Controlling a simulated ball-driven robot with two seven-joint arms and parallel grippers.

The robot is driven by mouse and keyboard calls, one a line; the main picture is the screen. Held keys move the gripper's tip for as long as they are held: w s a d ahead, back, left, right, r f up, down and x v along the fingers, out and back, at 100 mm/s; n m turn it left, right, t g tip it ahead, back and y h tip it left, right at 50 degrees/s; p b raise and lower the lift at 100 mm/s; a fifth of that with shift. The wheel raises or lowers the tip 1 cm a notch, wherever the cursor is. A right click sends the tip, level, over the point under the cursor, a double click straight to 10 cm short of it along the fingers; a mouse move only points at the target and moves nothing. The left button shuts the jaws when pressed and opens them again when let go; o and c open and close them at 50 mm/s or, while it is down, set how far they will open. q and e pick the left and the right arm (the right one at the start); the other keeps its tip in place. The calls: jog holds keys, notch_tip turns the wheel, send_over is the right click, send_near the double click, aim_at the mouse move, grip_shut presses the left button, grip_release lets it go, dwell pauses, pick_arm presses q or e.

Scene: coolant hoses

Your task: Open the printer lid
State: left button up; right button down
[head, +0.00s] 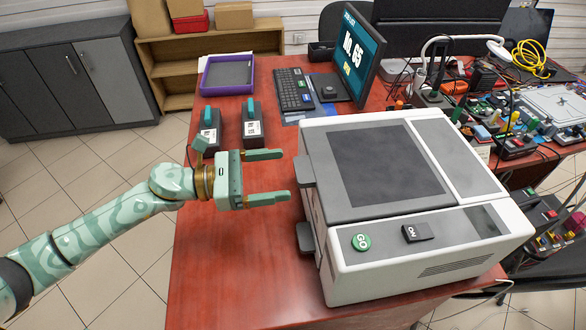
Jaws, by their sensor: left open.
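The printer (335,260) is a white and grey box on the red-brown desk, right of centre. Its lid (385,165) is a grey panel with a dark square, lying flat and closed on top. Two dark tabs stick out from the printer's left side. A green GO button (361,242) and a dark ON switch (417,232) sit on its front strip. My left gripper (278,175) is open and empty, just left of the printer, its fingers pointing right towards the upper tab. Contact with the printer cannot be told. My right gripper is not in view.
Two dark devices with teal tops (252,124) stand behind my left gripper. A purple tray (228,75), a keyboard (294,90) and a monitor (358,55) are further back. Electronics and cables (500,115) crowd the right side. The desk's front left (230,270) is clear.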

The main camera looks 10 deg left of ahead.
pick_arm(q)
jog(key=x, duration=0.4)
jog(key=shift+d, duration=0.1)
